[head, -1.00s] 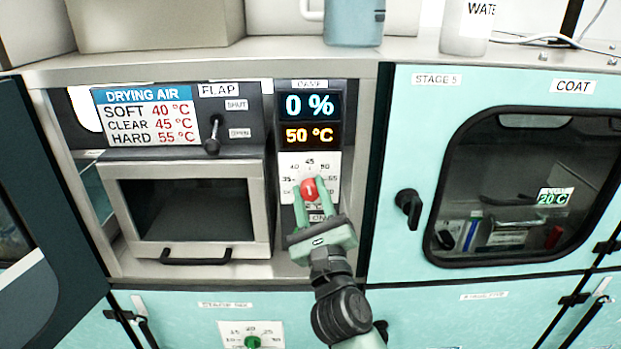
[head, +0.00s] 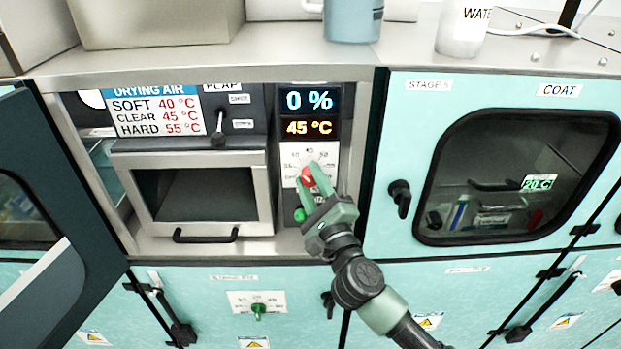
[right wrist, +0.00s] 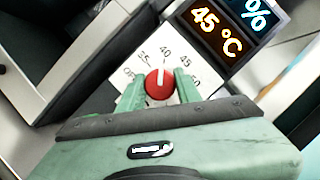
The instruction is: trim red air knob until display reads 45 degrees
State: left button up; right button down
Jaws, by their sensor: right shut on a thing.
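The red air knob (head: 307,176) sits on a white dial plate below the display in the head view. The display (head: 309,128) reads 45 °C in orange, under a blue 0 %. My right gripper (head: 313,183) is shut on the red knob, one finger on each side. In the right wrist view the red knob (right wrist: 158,84) lies between the green fingertips of my right gripper (right wrist: 159,88), and the display (right wrist: 217,30) also reads 45 °C. Its white pointer mark points up, towards about the 40 in that tilted view. My left gripper is not in view.
The drying air card (head: 156,112) lists SOFT 40, CLEAR 45 and HARD 55 °C. A glass-fronted drying chamber (head: 205,200) is left of the knob. A green button (head: 299,215) is just below the gripper. The COAT door (head: 400,150) is closed on the right.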

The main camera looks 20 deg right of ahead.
jog(key=c, duration=1)
grip_release()
jog(key=b+v, duration=0.2)
jog(key=v, duration=0.6)
jog(key=shift+b, duration=0.35)
jog(key=shift+w, duration=0.1)
